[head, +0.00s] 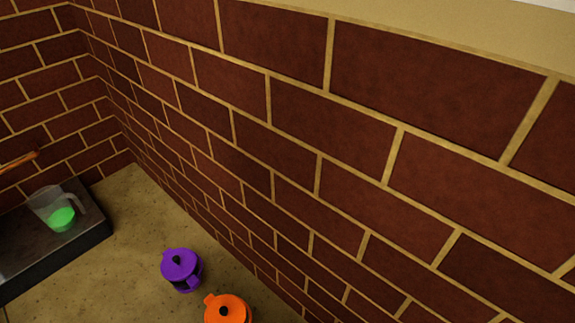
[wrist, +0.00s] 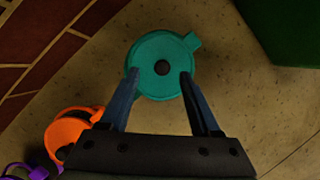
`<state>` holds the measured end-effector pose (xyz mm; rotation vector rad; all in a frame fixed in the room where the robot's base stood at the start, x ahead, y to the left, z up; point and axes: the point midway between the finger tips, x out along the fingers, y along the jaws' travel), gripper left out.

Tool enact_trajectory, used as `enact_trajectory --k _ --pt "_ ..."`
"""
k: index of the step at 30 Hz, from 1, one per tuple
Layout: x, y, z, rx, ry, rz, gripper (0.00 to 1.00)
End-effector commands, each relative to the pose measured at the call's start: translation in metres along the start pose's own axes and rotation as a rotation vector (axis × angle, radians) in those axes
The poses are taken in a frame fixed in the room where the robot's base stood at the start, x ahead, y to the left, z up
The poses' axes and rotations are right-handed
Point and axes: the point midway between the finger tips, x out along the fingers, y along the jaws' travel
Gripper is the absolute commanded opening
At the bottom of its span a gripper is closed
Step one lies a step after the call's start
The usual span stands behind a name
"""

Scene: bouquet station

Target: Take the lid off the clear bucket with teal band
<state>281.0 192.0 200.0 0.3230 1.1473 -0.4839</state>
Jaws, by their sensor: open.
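A round teal lid (wrist: 162,47) with a dark knob (wrist: 162,68) and a tab at its upper right shows in the wrist view, seen from above. It hides the bucket under it, so the clear wall and the band do not show. My gripper (wrist: 159,73) is open above the lid, with one finger on each side of the knob. I cannot tell how far the fingertips are above the lid. In the head view neither the teal lid nor my gripper shows.
An orange lidded pot (head: 228,310) and a purple lidded pot (head: 182,268) stand on the counter (head: 130,215) by the brick wall. A clear jug with green contents (head: 60,212) is on a dark slab at left. A green object (wrist: 285,30) is at upper right in the wrist view.

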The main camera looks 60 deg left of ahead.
Motion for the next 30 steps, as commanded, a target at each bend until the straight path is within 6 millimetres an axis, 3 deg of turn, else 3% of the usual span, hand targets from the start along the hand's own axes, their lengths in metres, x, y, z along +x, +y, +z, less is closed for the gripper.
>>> enact_trajectory --k 1,7,17,27,30 --pt "0.012 -0.002 -0.003 0.001 0.0 0.0 0.64" --pt "0.035 -0.004 -0.004 0.001 0.0 0.001 0.64" --pt "0.038 -0.004 -0.002 0.001 0.001 0.001 0.64" --pt "0.038 -0.004 -0.002 0.001 0.0 0.0 0.03" --pt "0.038 -0.004 -0.002 0.001 0.001 0.0 0.0"
